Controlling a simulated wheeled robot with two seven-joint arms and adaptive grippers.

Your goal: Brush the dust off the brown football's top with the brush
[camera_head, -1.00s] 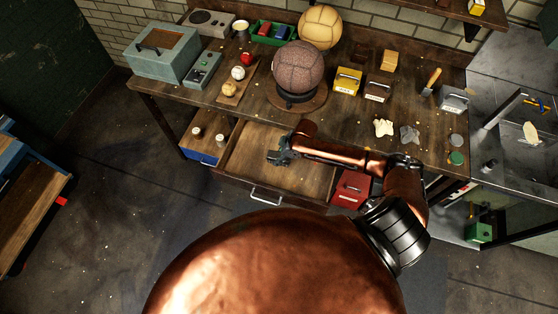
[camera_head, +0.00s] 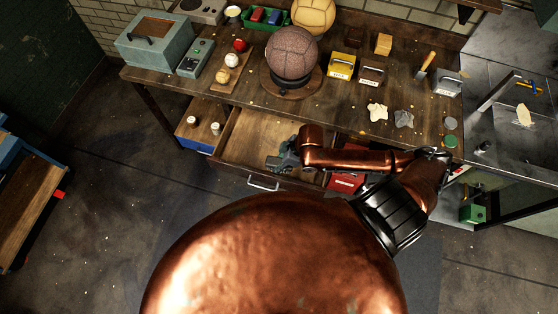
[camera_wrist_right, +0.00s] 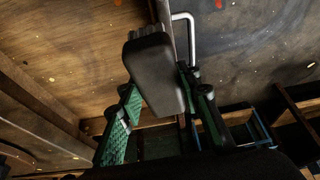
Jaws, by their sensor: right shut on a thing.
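The brown football (camera_head: 292,53) sits on a dark stand with a round wooden base (camera_head: 268,86) on the workbench. Its surface looks dull and speckled; dust cannot be told clearly. My right gripper (camera_head: 284,158) is over the front part of the open drawer, below and in front of the ball and well apart from it. In the right wrist view its green-padded fingers (camera_wrist_right: 160,125) are shut on a dark brush (camera_wrist_right: 157,80) with grey bristles at its far end. The brush is hard to make out in the head view. My left gripper is not in view.
The open drawer (camera_head: 250,137) juts out of the bench, with a red box (camera_head: 345,182) beside my arm. A tan ball (camera_head: 314,14) stands behind the football. Small balls (camera_head: 232,60) lie to its left, a yellow box (camera_head: 341,65) to its right.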

